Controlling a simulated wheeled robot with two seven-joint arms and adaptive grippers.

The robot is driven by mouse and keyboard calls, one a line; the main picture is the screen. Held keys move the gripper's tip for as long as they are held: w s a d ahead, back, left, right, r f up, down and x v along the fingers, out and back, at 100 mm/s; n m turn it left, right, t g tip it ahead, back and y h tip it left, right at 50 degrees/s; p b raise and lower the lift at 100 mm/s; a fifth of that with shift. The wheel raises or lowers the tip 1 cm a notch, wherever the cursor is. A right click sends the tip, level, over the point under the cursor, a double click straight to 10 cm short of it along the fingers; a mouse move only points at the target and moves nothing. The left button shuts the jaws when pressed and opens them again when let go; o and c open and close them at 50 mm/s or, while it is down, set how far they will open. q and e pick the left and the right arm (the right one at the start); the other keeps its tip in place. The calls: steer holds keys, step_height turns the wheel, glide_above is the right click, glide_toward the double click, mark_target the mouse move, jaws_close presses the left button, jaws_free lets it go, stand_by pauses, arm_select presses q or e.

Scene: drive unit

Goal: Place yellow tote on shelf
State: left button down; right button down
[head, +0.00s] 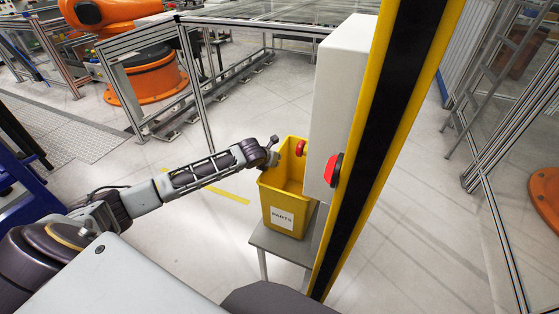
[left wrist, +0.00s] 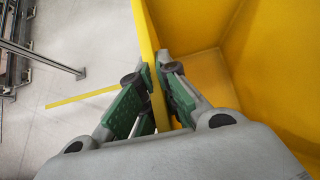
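The yellow tote (head: 285,200), with a white "PARTS" label on its front, stands upright on a small grey stand (head: 284,245). My left gripper (head: 272,153) is at the tote's upper left rim. In the left wrist view the tote (left wrist: 275,75) fills the right side. The green-padded fingers of my left gripper (left wrist: 154,85) lie on both sides of the tote's wall, close against it, and look shut on it. The part of the tote that shows inside is empty. My right gripper is not in view. I cannot make out a shelf for certain.
A yellow and black post (head: 380,140) and a white box (head: 340,105) with red buttons (head: 333,170) stand close to the tote's right side and hide part of it. An orange robot (head: 145,75) stands behind a metal fence (head: 195,75). The floor left of the stand is clear.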

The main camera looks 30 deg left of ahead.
mark_target(280, 152)
arm_select(q)
steer(key=shift+w+r, duration=0.1)
steer(key=shift+w, duration=1.65)
steer(key=shift+w, duration=0.2)
steer(key=shift+f+p, duration=0.4)
steer(key=shift+f, duration=1.35)
steer(key=c, duration=1.6)
jaws_free()
steer(key=shift+f, duration=0.2)
steer(key=shift+c, duration=0.2)
steer(key=shift+r, duration=0.1)
steer(key=shift+v, duration=6)
